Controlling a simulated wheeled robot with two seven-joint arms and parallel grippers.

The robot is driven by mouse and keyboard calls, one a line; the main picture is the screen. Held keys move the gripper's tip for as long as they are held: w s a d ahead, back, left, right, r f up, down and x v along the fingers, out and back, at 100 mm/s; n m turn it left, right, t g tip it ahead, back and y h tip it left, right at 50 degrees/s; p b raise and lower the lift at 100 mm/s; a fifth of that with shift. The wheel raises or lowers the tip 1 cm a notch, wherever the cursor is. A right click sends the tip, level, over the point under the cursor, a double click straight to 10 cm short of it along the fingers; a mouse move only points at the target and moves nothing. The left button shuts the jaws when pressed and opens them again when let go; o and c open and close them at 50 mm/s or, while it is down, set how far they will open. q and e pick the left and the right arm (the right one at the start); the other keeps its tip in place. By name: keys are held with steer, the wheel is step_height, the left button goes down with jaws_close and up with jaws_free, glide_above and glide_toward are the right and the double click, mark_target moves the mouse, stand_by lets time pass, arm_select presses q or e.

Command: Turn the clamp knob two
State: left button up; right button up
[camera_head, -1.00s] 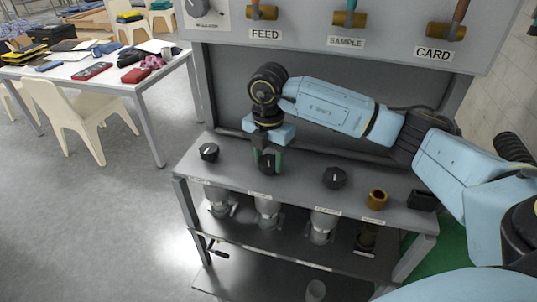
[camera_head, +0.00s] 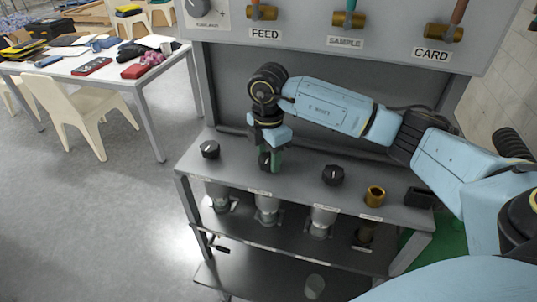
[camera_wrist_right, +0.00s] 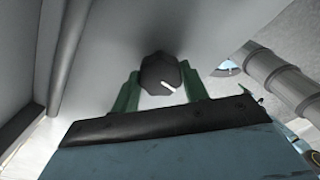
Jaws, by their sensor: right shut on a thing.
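Three black knobs stand in a row on the grey bench top. The middle knob (camera_head: 264,160) is at my right gripper (camera_head: 270,159), whose green fingers reach down around it. In the right wrist view the black knob (camera_wrist_right: 161,74) with its white pointer line sits between the green fingers (camera_wrist_right: 158,92), one on each side. The pointer line slants toward the lower right there. The left black knob (camera_head: 210,149) and the right black knob (camera_head: 333,175) stand free. My left gripper does not show.
A brass fitting (camera_head: 375,196) and a black block (camera_head: 419,197) stand at the bench's right end. Labelled valves FEED, SAMPLE and CARD (camera_head: 437,31) hang on the panel above. A white table (camera_head: 130,77) with clutter is at the left.

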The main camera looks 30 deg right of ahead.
mark_target(269, 158)
steer(key=shift+r, duration=0.1)
steer(key=o, duration=1)
step_height(269, 158, up, 7)
steer(key=shift+r+b, duration=0.2)
steer(key=shift+b, duration=0.15)
